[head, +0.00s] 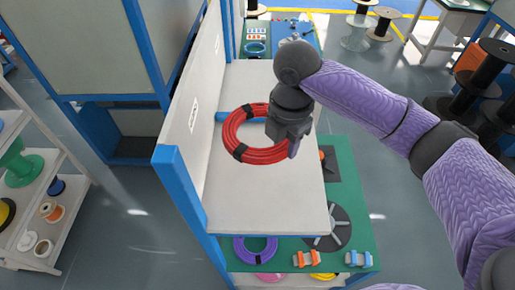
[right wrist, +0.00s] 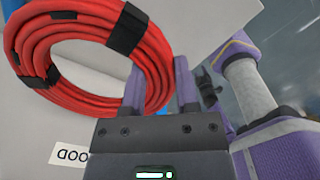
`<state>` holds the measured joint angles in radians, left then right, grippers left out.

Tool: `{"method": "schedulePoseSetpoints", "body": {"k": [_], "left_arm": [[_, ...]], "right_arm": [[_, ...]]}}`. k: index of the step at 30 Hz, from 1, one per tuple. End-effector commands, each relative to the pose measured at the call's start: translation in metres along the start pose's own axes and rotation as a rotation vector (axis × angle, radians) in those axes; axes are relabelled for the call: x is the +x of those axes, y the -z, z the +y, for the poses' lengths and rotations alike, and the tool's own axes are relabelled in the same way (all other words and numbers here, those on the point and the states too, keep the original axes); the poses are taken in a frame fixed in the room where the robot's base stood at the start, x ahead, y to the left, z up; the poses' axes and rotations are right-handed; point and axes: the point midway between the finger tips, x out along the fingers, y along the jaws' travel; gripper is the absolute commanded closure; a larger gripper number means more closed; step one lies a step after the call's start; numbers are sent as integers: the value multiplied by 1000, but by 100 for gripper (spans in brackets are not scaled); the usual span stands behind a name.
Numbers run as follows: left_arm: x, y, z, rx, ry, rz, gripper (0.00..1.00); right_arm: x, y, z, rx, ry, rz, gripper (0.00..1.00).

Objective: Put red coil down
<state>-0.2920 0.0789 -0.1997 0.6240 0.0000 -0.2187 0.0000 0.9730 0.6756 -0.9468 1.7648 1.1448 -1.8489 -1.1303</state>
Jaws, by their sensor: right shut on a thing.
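The red coil (head: 262,156) is a ring of cable with black bands over the white shelf top in the head view. It also fills the upper left of the right wrist view (right wrist: 70,103). My right gripper (head: 292,146) is shut on the coil's right side. In the right wrist view its two purple fingers (right wrist: 162,75) stand on either side of the cable. I cannot tell whether the coil touches the white shelf top (head: 260,200). My left gripper is not in view.
A blue bar (head: 222,117) shows at the coil's left. A white panel (head: 202,75) with a blue frame rises at left. Below the shelf, a green surface (head: 345,190) holds a purple coil (head: 255,250) and tools. The front of the shelf top is clear.

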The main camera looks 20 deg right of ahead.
Motion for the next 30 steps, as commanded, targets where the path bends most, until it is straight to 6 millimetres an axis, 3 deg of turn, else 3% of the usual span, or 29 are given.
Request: {"method": "schedulePoseSetpoints", "body": {"k": [1, 3, 18, 28, 29, 30], "left_arm": [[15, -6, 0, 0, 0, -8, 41], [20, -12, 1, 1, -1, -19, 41], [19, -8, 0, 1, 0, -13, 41], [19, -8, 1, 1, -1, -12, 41], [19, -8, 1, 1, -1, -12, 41], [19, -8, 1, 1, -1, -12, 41]], "right_arm": [[8, -7, 1, -56, -2, -2, 100], [8, -14, 1, -135, -3, 0, 100], [100, -16, 0, -178, -1, 1, 100], [104, -16, 0, -178, -3, 0, 100], [104, -16, 0, -178, -3, 0, 60], [104, -16, 0, -178, -3, 0, 51]]}}
